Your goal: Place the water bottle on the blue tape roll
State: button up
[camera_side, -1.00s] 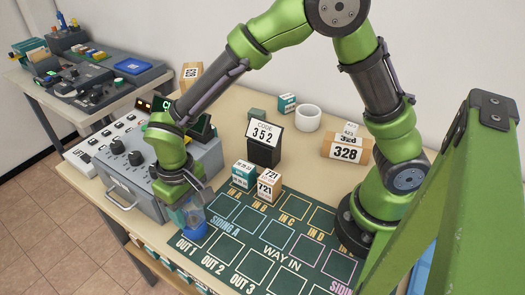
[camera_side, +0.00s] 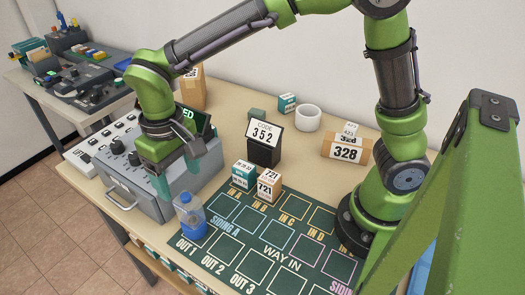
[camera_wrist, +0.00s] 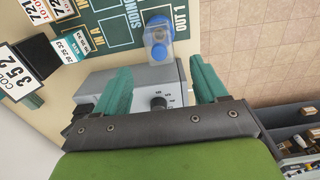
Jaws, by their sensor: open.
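The clear water bottle (camera_side: 189,215) with a blue cap stands on the blue tape roll (camera_side: 196,232), near the OUT 1 corner of the green mat. It looks roughly upright. In the wrist view the bottle (camera_wrist: 158,38) shows from above, its cap nearer to me and the blue tape roll (camera_wrist: 157,20) beyond it. My gripper (camera_side: 177,168) is open and empty, above and to the left of the bottle, over the grey control box. Its teal fingers are spread apart in the wrist view (camera_wrist: 158,68), with nothing between them. The contact under the bottle is partly hidden.
The grey control box (camera_side: 135,205) with knobs stands left of the bottle. Two small label boxes (camera_side: 268,186) and a black CODE 352 sign (camera_side: 263,150) stand behind. A white cylinder (camera_side: 307,118) and a 328 parcel (camera_side: 346,149) are farther back. The mat's front is clear.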

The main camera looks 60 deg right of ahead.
jog(key=shift+r, duration=0.95)
jog(key=s+d+r+m+t+y, duration=0.1)
jog(key=s+d+r+m+t, duration=0.1)
jog(key=s+d, duration=0.3)
jog(key=s+d+r+m+t+y, duration=0.1)
jog(key=s+d+r+t, duration=0.4)
jog(key=d, duration=0.8)
jog(key=shift+s+d+m, duration=0.15)
jog(key=shift+s+m, duration=0.3)
jog(key=shift+m, duration=0.05)
